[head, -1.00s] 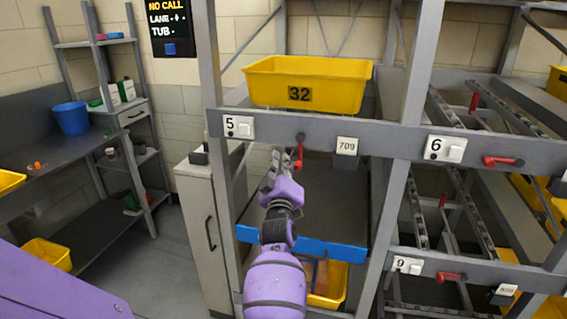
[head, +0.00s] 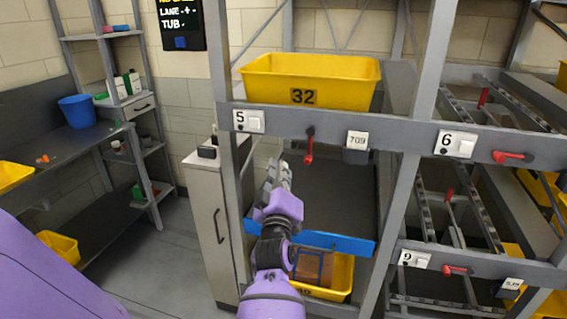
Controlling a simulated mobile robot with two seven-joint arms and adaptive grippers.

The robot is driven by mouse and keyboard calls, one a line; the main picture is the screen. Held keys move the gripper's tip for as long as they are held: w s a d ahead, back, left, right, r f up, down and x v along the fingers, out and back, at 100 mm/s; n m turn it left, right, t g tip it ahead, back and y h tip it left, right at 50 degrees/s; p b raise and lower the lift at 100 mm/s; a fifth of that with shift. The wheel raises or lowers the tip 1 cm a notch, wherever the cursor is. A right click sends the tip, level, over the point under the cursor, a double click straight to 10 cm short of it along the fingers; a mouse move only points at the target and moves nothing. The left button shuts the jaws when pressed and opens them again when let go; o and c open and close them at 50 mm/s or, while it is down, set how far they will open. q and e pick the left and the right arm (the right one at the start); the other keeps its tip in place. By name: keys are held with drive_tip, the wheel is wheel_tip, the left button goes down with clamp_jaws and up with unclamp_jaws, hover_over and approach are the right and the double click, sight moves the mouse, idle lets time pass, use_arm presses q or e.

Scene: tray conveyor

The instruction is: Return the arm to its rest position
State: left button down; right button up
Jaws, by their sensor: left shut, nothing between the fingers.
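My left gripper (head: 278,172) shows in the middle of the head view, at the end of my purple arm. It is shut and empty. It points up, just left of and below the red lever (head: 309,146) of lane 5, with a gap between them. The lever hangs down from the grey rail (head: 390,138). My right gripper is not in view.
A yellow tub marked 32 (head: 312,82) sits in lane 5 above the rail. A blue bar (head: 318,240) crosses below my gripper, with another yellow tub (head: 335,283) beneath. A grey cabinet (head: 207,225) stands left. Open floor lies further left.

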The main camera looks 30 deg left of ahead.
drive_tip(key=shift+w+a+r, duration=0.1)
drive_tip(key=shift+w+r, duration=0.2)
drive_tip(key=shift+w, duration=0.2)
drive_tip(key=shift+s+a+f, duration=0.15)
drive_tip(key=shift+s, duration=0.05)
